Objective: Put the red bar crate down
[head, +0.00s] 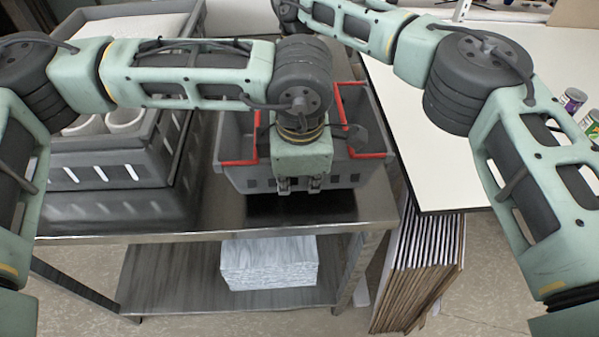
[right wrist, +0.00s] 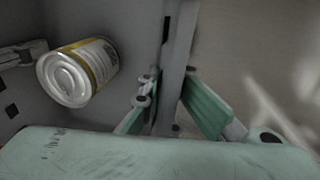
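The red bar crate (head: 235,181) is a grey open crate with red bars on its rim, in the middle of the head view. It sits on or just above the metal table; a dark shadow lies under its near edge. My left gripper (head: 300,187) points down at its near wall and looks shut on it; the finger inside is hidden. In the right wrist view, the crate wall (right wrist: 180,60) runs between the fingers of my right gripper (right wrist: 172,112), which look closed on it. In the head view the right gripper is hidden behind the left arm.
A can (right wrist: 78,72) lies inside the crate. Grey stacked crates (head: 110,212) with white cups (head: 125,117) stand close on the left of the metal table (head: 372,205). A white table (head: 430,165) is close on the right. A paper stack (head: 268,264) lies on the lower shelf.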

